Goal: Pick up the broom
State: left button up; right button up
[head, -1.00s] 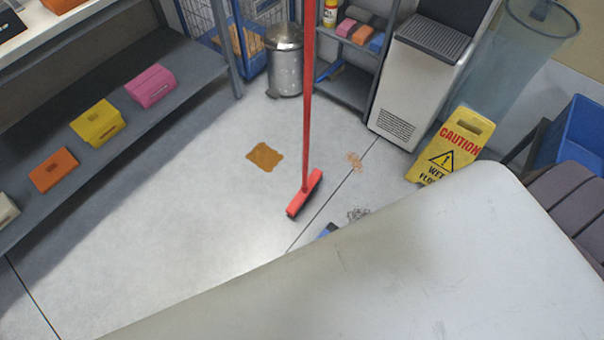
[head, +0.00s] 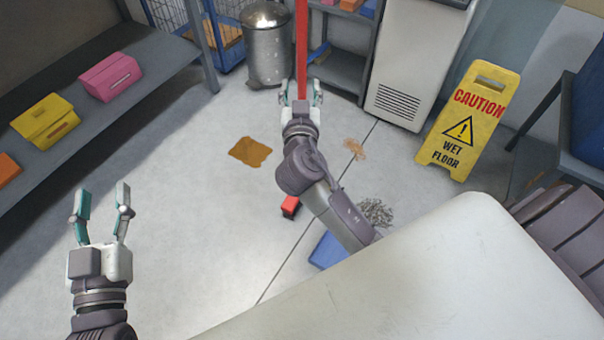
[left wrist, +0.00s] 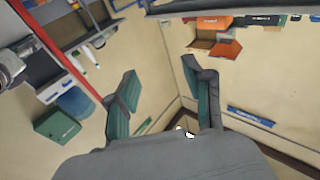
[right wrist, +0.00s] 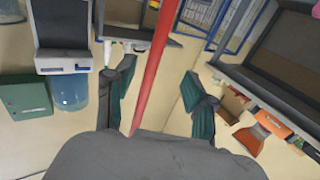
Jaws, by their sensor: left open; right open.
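The red broom stands upright, its handle (head: 301,40) rising out of the top of the head view and its red head (head: 291,205) on the floor. My right arm hides part of the lower handle and head. My right gripper (head: 301,90) is open, with the handle appearing between its fingers. In the right wrist view the handle (right wrist: 155,65) runs slanted between the two open fingers, closer to the left one. My left gripper (head: 103,193) is open and empty, well left of the broom. The handle (left wrist: 60,50) also crosses the left wrist view's upper left.
A yellow caution sign (head: 464,125) stands at the right. A metal bin (head: 267,45) and a white cabinet (head: 408,65) stand behind. A shelf (head: 130,95) with boxes is at left. A brown stain (head: 250,151) and blue dustpan (head: 327,250) are on the floor.

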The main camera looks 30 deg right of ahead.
aim_at(302, 54)
jog(key=x, duration=0.7)
jog(key=shift+w+d, duration=0.1)
jog(key=shift+w, duration=0.1)
jog(key=x, duration=0.2)
jog(key=r+b+x, duration=0.1)
jog(key=x, duration=0.1)
jog(key=shift+w+d, duration=0.15)
jog(key=shift+d, duration=0.15)
jog(key=shift+w+d, duration=0.2)
jog(key=shift+w, duration=0.25)
pick_arm(q)
jog(key=r+t, duration=0.1)
jog(key=s+r+t+h, duration=0.1)
jog(key=r, duration=0.1)
jog(key=r+t, duration=0.1)
jog(key=r, duration=0.1)
jog(key=shift+s+d+r+t, duration=0.2)
jog(key=shift+s+r+t, duration=0.05)
jog(key=shift+t, duration=0.05)
pick_arm(e)
grip_shut()
jog(key=shift+r, duration=0.15)
